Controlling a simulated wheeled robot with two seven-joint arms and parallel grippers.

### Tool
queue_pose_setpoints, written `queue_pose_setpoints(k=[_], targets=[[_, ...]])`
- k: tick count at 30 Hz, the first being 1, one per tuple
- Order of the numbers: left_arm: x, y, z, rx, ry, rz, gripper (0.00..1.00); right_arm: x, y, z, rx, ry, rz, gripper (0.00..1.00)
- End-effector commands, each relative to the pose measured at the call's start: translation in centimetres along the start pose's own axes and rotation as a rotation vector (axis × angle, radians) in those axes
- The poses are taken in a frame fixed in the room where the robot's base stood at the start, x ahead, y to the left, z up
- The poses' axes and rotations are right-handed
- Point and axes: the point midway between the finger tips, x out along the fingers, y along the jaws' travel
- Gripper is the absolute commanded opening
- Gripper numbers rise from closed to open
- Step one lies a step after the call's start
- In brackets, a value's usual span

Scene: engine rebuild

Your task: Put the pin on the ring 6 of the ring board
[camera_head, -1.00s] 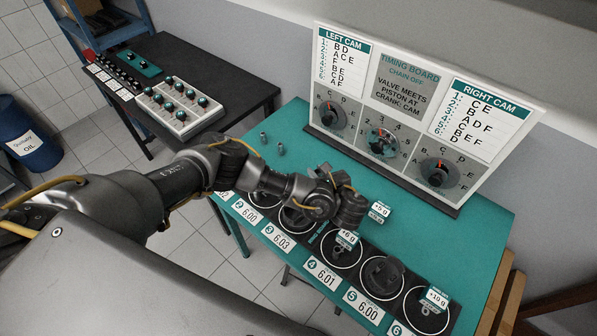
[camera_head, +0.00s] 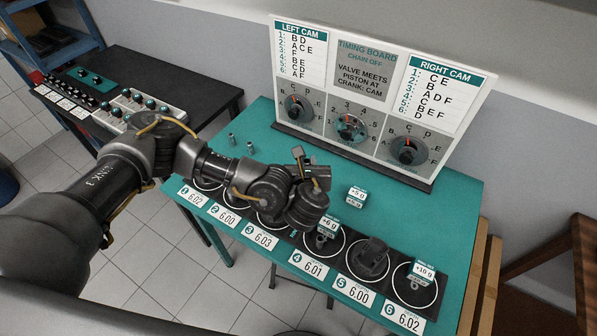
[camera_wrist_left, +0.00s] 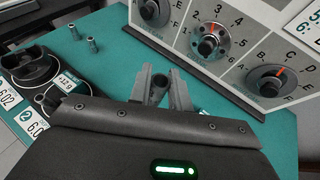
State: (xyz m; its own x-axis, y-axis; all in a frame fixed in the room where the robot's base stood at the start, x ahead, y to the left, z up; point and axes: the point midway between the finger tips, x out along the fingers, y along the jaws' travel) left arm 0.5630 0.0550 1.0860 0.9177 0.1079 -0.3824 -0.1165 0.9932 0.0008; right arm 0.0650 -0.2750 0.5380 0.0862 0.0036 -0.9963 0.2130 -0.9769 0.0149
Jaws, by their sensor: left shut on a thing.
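My left gripper (camera_head: 312,166) is over the far side of the ring board (camera_head: 287,246), pointing toward the timing board. In the left wrist view its fingers (camera_wrist_left: 159,92) are shut on a small dark grey cylindrical piece, which looks like the pin (camera_wrist_left: 158,86). In the head view the gripper and forearm mostly hide the held piece. Ring 6 (camera_head: 434,300) is the white circle at the right end of the ring board, with a "+10 g" tag on a small part inside it. The held piece is apart from ring 6, up and to its left. My right gripper is not in view.
Two small grey cylinders (camera_head: 250,148) stand on the teal table (camera_head: 440,215) at the back left. A "+5 g" tag (camera_head: 356,194) stands behind the ring board. A dark piston (camera_head: 370,256) sits in ring 5. The timing board (camera_head: 350,150) stands along the back.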

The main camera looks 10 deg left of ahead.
Motion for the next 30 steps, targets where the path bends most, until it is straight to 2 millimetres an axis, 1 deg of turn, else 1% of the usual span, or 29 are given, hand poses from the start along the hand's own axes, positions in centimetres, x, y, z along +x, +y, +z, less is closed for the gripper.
queue_pose_setpoints(k=[1,4,8,11,14,17,23,27,30], targets=[[-0.2,-0.1,-0.1,0.017,-0.002,-0.050,0.00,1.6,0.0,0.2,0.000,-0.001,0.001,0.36],[-1.3,0.0,1.1,0.050,-0.001,-0.135,0.00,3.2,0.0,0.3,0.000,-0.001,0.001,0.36],[-2.2,0.8,2.8,0.073,0.001,-0.192,0.00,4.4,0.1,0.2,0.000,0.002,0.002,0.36],[-2.5,1.7,3.6,0.081,0.004,-0.211,0.00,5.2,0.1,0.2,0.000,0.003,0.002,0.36],[-2.6,3.1,4.3,0.084,0.005,-0.220,0.00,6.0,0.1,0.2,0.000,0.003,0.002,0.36],[-2.5,5.1,4.8,0.082,0.008,-0.219,0.00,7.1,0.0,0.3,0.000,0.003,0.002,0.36],[-1.9,10.5,5.0,0.067,0.007,-0.182,0.00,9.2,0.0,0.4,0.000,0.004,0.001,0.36],[-1.5,14.3,4.1,0.055,0.005,-0.141,0.00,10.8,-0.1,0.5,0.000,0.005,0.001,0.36],[-1.3,16.0,3.5,0.049,0.001,-0.119,0.00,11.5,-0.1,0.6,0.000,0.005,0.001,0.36]])
